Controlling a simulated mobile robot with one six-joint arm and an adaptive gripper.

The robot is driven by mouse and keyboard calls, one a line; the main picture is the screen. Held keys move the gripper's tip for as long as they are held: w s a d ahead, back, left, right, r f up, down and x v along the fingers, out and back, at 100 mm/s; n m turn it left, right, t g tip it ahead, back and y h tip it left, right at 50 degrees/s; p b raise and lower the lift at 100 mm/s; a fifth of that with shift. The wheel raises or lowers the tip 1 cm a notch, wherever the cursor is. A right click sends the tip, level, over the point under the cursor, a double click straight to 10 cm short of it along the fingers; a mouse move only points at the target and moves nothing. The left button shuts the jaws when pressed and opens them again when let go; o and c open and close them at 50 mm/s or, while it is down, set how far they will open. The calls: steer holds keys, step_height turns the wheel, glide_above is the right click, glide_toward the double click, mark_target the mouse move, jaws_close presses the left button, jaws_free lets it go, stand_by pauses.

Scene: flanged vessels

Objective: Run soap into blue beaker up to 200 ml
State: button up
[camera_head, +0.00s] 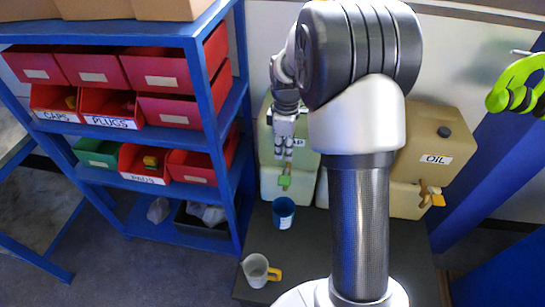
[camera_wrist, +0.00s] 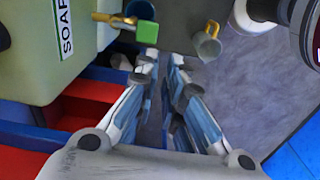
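The blue beaker (camera_head: 283,214) stands upright on the dark bench, below the tap of the soap container (camera_head: 274,183). Its fill level and any scale are not readable. The soap tap has a green handle (camera_head: 284,181), which also shows in the wrist view (camera_wrist: 147,32). The SOAP label (camera_wrist: 66,30) is at the upper left there. My gripper (camera_head: 283,158) is in front of the soap container, above the green handle and apart from it. In the wrist view its two fingers (camera_wrist: 162,62) stand apart with nothing between them.
A grey beaker with a yellow handle (camera_head: 256,270) stands near the bench's front left edge. The OIL container (camera_head: 420,160) with a yellow tap (camera_head: 436,198) is at the right. A blue shelf (camera_head: 213,125) with red bins stands left. My arm hides the bench's middle.

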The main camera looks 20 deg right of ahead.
mark_target(283, 184)
steer(key=shift+w+d+f, duration=0.35)
steer(key=shift+w+f, duration=0.1)
steer(key=shift+f, duration=0.05)
jaws_close()
steer(key=shift+s, duration=0.1)
step_height(283, 184, down, 14)
steer(key=b, duration=0.3)
steer(key=shift+b, duration=0.4)
